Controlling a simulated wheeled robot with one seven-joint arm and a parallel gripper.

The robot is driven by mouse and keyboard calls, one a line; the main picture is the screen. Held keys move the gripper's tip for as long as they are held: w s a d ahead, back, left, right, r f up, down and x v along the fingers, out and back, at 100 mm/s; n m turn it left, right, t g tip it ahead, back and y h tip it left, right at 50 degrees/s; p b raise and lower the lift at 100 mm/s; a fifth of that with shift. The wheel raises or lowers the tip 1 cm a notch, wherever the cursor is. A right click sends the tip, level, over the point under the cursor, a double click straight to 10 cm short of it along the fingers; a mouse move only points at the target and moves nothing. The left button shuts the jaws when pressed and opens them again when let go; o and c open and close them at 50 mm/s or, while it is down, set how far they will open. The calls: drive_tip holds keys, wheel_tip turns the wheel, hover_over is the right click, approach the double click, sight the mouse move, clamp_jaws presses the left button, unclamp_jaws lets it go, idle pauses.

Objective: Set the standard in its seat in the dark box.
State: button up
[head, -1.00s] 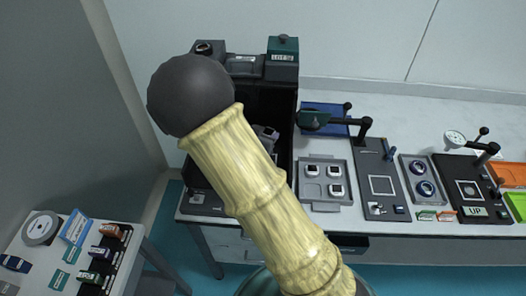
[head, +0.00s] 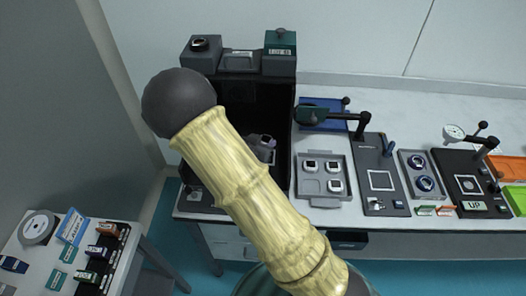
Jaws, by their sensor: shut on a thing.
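The dark box (head: 228,88) stands open at the front on the left part of the long table, with a black interior. My arm crosses in front of it and hides much of its left and lower inside. My gripper (head: 262,143) shows as a small grey shape inside the box, just right of my arm, and is mostly hidden. It is shut on a small pale-purple-topped thing, which looks like the standard (head: 268,139). A light patch shows just below it on the box floor; I cannot tell if it is the seat or whether the two touch.
Right of the box stands a grey tray (head: 343,160) with three white-and-dark pieces and one empty place. A side table (head: 60,255) stands at lower left.

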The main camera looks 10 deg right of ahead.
wheel_tip(320, 180, down, 4)
drive_tip(key=shift+f, duration=0.1)
idle(0.4)
drive_tip(key=shift+f+b, duration=0.3)
drive_tip(key=shift+b, duration=0.05)
drive_tip(key=shift+f, duration=0.3)
drive_tip(key=o, duration=1)
drive_tip(key=shift+d, duration=0.1)
